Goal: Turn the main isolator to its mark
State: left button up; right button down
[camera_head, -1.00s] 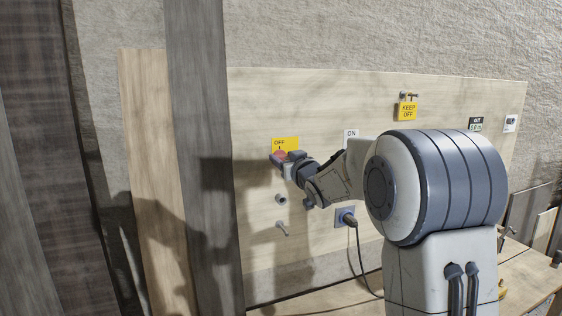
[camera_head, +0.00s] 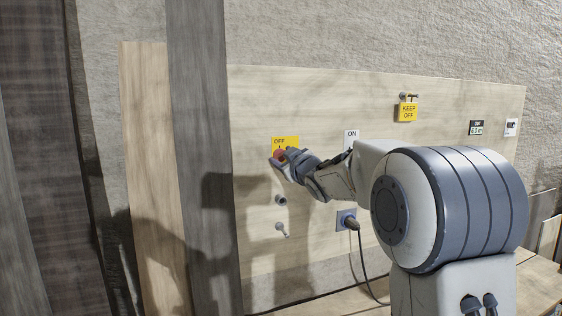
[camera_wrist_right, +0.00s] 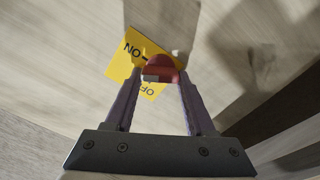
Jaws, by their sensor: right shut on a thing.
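The main isolator is a red knob (camera_head: 280,155) on a yellow plate (camera_head: 292,141) fixed to the pale timber board. The plate reads OFF at its top in the head view. In the right wrist view the red knob (camera_wrist_right: 160,66) sits between the fingertips, and the yellow plate (camera_wrist_right: 128,52) behind shows ON and OFF, upside down. My right gripper (camera_head: 279,162) is shut on the knob, its fingers on either side; it also shows in the wrist view (camera_wrist_right: 160,76). The fingers hide part of the knob and plate. My left gripper is not in view.
A dark upright post (camera_head: 205,160) stands left of the isolator. A yellow KEEP OFF tag (camera_head: 407,112) hangs to the right.

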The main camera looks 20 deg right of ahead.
jog(key=shift+f+n+b, duration=0.2)
jog(key=shift+n+b, duration=0.5)
jog(key=shift+b, duration=0.05)
jog(key=n+b, duration=0.2)
jog(key=n, duration=0.1)
jog(key=shift+r+n+b, duration=0.1)
jog(key=shift+n+b, duration=0.25)
jog(key=shift+n, duration=0.45)
jog(key=shift+n+b, duration=0.6)
jog(key=shift+n, duration=0.2)
jog(key=n, duration=0.2)
jog(key=n+b, duration=0.1)
jog(key=shift+a+f+n+b, duration=0.1)
jog(key=shift+f+n+b, duration=0.1)
jog(key=shift+n+b, duration=0.15)
grip_release()
jog(key=shift+r, duration=0.1)
